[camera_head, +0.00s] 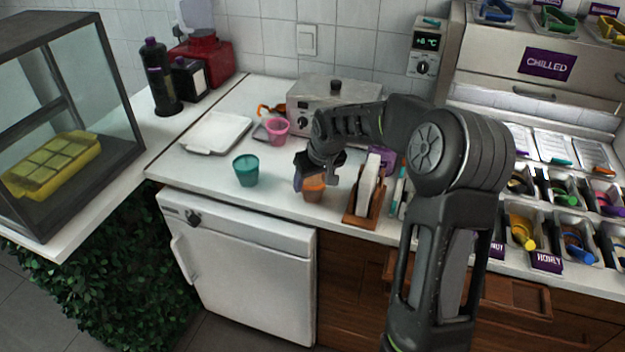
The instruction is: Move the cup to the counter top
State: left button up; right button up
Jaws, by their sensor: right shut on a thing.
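My right gripper (315,176) reaches down over the white counter top (215,178) and is shut on an orange cup (314,192), whose upper part it hides. The orange cup looks upright at the counter; I cannot tell whether its base touches the surface. A teal cup (245,172) stands upright on the counter to the left. A pink cup (277,131) stands farther back, near a steel appliance. My left gripper is not in view.
A wooden holder with white napkins (367,196) stands close to the right of the gripper. A white tray (215,132) lies at the back left, and the steel appliance (330,102) stands behind. Topping bins (560,220) fill the right side. The counter around the teal cup is clear.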

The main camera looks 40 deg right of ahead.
dwell(0.4)
jog(key=o, duration=1.7)
notch_tip(320, 180, up, 8)
jog(key=p, duration=0.4)
jog(key=shift+p, duration=0.4)
dwell(0.4)
